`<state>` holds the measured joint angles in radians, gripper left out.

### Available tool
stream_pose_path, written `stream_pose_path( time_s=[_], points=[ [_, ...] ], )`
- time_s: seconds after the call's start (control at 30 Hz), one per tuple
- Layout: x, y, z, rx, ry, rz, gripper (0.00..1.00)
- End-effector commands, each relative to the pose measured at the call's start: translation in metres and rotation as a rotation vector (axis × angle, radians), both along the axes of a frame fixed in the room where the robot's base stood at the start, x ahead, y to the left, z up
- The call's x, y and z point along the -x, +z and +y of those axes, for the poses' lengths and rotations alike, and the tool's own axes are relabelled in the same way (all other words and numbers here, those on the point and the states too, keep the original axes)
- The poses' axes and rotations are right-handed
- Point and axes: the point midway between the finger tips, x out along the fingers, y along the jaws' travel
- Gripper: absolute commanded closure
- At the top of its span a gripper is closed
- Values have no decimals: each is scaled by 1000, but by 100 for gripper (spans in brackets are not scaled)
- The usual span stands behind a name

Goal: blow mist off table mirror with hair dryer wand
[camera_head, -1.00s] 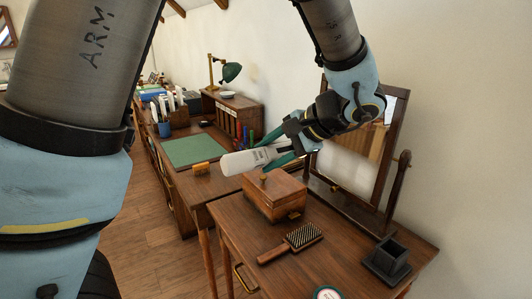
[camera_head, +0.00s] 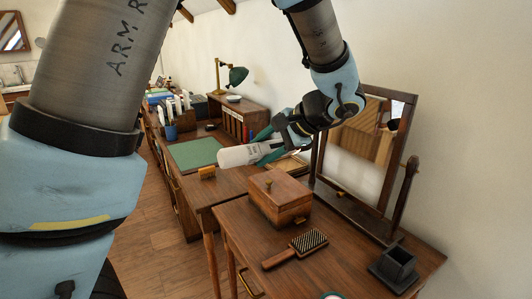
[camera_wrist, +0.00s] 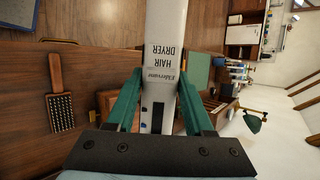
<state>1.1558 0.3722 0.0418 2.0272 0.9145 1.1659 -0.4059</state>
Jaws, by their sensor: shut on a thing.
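The hair dryer wand (camera_head: 240,154) is white with dark lettering. My gripper (camera_head: 272,148) is shut on it and holds it above the tables, left of the mirror. In the wrist view the wand (camera_wrist: 166,50) stands between the green fingers of my gripper (camera_wrist: 158,100), and its label reads "HAIR DRYER". The table mirror (camera_head: 358,155) stands upright in a dark wooden frame at the right. A whitish misty patch covers the lower part of its glass, while the upper part reflects wood clearly. My arm hides part of the mirror's left side.
A wooden box (camera_head: 274,197) stands before the mirror, with a hairbrush (camera_head: 295,248) and a dark square holder (camera_head: 393,266) nearer. A desk with a green mat (camera_head: 194,153) and a green lamp (camera_head: 236,75) lies at the back left.

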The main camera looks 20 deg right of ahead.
Motion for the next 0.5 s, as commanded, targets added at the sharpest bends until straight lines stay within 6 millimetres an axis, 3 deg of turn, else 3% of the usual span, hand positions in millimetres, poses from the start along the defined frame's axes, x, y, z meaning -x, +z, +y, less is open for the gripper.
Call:
stream_pose_path(
  time_s=[0.5],
  points=[
    [-29,1,6,1,2,-2,97]
  ],
)
